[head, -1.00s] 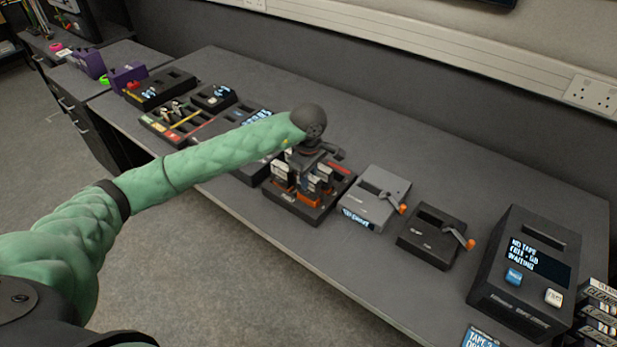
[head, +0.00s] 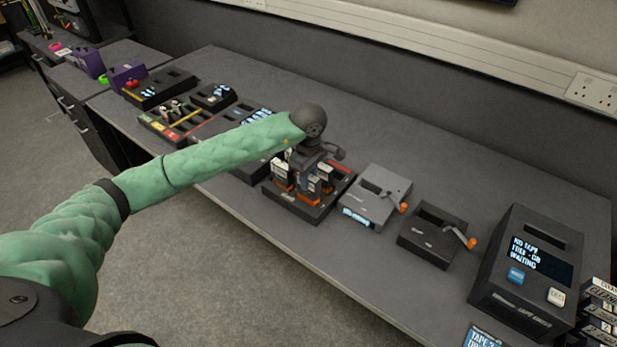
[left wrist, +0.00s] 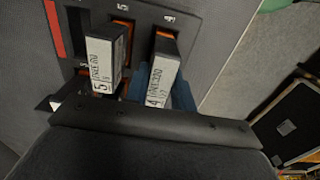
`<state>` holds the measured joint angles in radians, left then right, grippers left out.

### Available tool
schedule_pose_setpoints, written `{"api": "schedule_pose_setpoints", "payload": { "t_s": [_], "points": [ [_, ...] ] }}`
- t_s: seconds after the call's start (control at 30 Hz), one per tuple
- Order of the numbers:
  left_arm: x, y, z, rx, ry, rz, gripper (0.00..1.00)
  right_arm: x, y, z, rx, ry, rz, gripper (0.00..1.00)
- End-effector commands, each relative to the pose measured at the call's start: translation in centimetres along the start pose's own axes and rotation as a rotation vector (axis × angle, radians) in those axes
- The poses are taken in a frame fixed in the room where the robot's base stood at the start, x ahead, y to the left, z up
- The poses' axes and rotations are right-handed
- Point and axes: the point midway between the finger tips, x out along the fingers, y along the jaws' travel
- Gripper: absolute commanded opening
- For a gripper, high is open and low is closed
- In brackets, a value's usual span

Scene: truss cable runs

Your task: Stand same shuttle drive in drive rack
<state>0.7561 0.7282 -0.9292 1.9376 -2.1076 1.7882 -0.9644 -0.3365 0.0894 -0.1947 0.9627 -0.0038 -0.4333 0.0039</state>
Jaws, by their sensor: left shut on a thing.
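The drive rack (head: 313,212) is a dark block on the bench, with several white-labelled drives with orange parts standing in it. My left gripper (head: 315,172) points down over the rack, among the drives. In the left wrist view, a drive labelled 4 (left wrist: 162,82) stands between blue finger parts, and my gripper is shut on it. Its orange end is at the slot marked 4; how deep it sits is hidden. A drive labelled 5 (left wrist: 104,64) stands beside it, at the slot marked 5. Another drive corner (left wrist: 70,88) is partly hidden. My right gripper is not in view.
Right of the rack stand a grey crank unit (head: 374,196) and a black crank unit (head: 430,238), then a large box with a lit screen (head: 525,280). Trays with tools (head: 180,118) lie to the left. The bench's back strip is clear.

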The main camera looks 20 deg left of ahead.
Motion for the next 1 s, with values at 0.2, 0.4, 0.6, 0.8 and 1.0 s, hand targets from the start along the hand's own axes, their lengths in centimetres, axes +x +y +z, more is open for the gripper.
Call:
{"api": "schedule_pose_setpoints", "payload": {
  "t_s": [0.2, 0.4, 0.6, 0.8, 1.0],
  "points": [
    [0.35, 0.03, -0.01, 0.000, 0.000, 0.001, 0.00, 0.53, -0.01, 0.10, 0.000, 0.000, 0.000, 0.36],
    [0.62, 0.03, -0.01, 0.000, 0.000, 0.001, 0.00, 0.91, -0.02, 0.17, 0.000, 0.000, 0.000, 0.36],
    [0.63, 0.02, -0.01, 0.000, 0.000, 0.001, 0.00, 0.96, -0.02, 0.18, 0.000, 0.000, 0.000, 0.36],
    [0.63, 0.02, -0.01, 0.000, 0.000, 0.000, 0.00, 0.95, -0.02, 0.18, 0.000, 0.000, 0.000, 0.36],
    [0.65, 0.01, -0.01, 0.000, 0.000, 0.000, 0.51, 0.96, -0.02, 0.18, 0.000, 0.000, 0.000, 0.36]
  ]
}}
